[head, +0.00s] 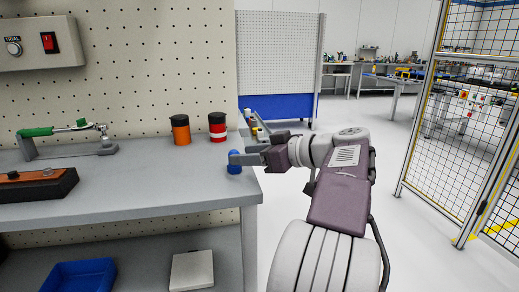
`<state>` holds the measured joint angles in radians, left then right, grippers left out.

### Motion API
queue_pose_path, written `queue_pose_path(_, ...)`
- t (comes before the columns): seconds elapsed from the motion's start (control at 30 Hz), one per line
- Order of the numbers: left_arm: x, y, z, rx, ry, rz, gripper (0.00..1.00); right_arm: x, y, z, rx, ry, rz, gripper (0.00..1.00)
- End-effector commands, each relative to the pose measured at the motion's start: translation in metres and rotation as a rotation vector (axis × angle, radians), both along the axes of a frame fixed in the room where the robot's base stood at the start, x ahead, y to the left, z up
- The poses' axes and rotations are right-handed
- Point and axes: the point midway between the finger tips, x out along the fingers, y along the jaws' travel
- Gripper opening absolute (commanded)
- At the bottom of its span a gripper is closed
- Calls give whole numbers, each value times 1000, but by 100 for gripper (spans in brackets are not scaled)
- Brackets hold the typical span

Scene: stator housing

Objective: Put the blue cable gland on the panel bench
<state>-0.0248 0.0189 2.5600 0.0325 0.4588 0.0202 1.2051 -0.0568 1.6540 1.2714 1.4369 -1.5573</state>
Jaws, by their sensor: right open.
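The blue cable gland (234,168) stands on the grey bench top (130,185) near its right front corner. My right gripper (239,148) reaches in from the right, just over the bench's right end. Its jaws are open, and the nearer finger passes across the upper part of the gland, hiding some of it. I cannot tell whether the finger touches the gland. My left gripper is out of view.
An orange-and-black container (180,130) and a red-and-black container (217,127) stand behind the gland. A green-handled clamp (65,145) and a dark block (38,186) are at left. A blue bin (78,277) and a pale box (192,271) sit on the lower shelf.

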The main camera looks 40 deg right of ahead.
Motion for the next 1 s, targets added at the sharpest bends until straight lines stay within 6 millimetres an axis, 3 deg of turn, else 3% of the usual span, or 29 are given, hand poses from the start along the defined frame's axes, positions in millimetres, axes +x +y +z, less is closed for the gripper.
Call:
queue_pose_path(0.1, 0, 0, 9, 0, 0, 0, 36, -22, -7, 10, 0, 0, -5, 47)
queue_pose_path(0.3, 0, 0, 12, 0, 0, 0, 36, -42, -10, 14, 1, 0, -1, 47)
queue_pose_path(1.0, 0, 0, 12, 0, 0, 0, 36, -43, -10, 14, 0, 0, 0, 47)
